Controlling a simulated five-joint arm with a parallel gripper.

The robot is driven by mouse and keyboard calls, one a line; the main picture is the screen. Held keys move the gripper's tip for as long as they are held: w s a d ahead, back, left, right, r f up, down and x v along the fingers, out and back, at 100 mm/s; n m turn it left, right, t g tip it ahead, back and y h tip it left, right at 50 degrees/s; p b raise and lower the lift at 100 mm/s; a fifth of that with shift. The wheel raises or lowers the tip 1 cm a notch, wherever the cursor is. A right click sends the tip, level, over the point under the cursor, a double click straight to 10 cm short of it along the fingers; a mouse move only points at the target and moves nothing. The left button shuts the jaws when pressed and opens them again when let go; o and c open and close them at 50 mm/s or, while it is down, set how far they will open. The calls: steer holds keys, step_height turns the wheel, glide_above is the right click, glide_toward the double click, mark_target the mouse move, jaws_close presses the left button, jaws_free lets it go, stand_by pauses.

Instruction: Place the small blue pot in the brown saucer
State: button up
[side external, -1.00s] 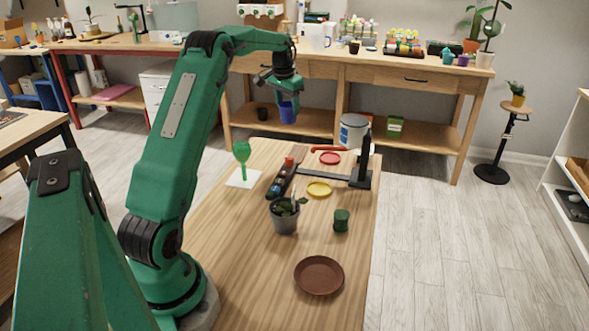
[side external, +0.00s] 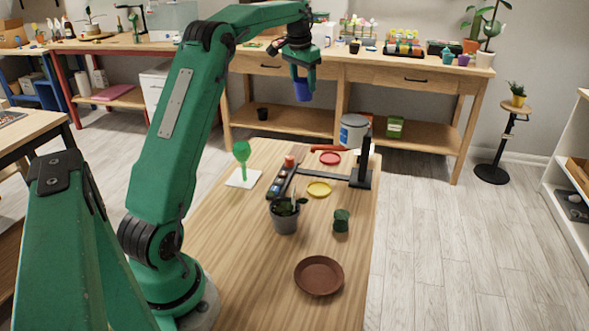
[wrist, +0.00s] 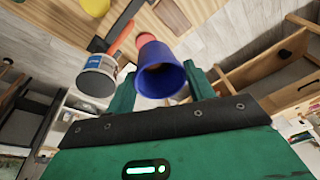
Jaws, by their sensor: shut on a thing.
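The small blue pot (side external: 303,91) hangs in the air between the fingers of my gripper (side external: 302,82), high above the far end of the table. My gripper is shut on it. In the wrist view the blue pot (wrist: 162,78) shows its open rim toward the camera, between my green fingers. The brown saucer (side external: 319,276) lies flat and empty at the near end of the table, well away from my gripper. It is not seen in the wrist view.
A grey pot with a plant (side external: 285,217) and a dark green pot (side external: 341,220) stand beyond the brown saucer.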

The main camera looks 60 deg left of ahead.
steer(key=d+r+m, duration=0.3)
steer(key=d, duration=1.8)
steer(key=s+d+m+h, duration=0.1)
steer(key=s+d+m, duration=0.15)
steer(key=d, duration=0.55)
steer(key=s+d+m+h, duration=0.1)
steer(key=s+d, duration=0.3)
steer(key=d, duration=0.3)
steer(key=s+d+f+m, duration=0.2)
steer(key=s+d, duration=0.5)
steer(key=s, duration=0.4)
steer(key=s+d+f+m, duration=0.25)
steer(key=s+d, duration=0.35)
steer(key=s, duration=0.5)
step_height(320, 180, down, 11)
steer(key=shift+h, duration=0.4)
steer(key=shift+w, duration=0.15)
steer(key=w+a+f, duration=0.7)
steer(key=w+a, duration=0.1)
steer(key=shift+a+y, duration=0.15)
steer(key=shift+y, duration=0.25)
